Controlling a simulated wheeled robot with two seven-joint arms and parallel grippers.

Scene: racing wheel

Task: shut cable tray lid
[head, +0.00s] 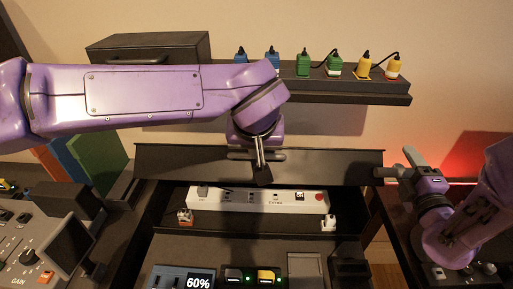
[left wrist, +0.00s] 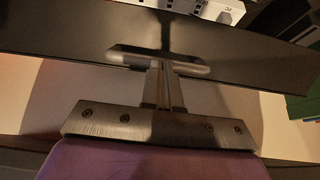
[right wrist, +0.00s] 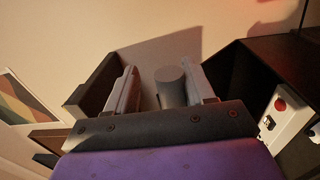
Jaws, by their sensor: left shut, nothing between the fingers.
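The cable tray lid (head: 340,165) is a long dark panel standing raised along the back of the dark cable tray (head: 180,205). A white power strip (head: 290,200) shows uncovered in the tray. My left gripper (head: 262,178) is shut and empty, reaching down at the lid's middle; I cannot tell if it touches. In the left wrist view the lid (left wrist: 60,40) crosses beyond the shut fingers (left wrist: 165,75). My right gripper (head: 390,163) is by the lid's right end. In the right wrist view its fingers (right wrist: 165,95) are apart, with a grey cylinder (right wrist: 172,85) showing between them.
A dark shelf (head: 350,92) with several coloured plugs (head: 303,62) runs behind, above the lid. A mixer console (head: 30,240) and screen (head: 68,245) stand at the left.

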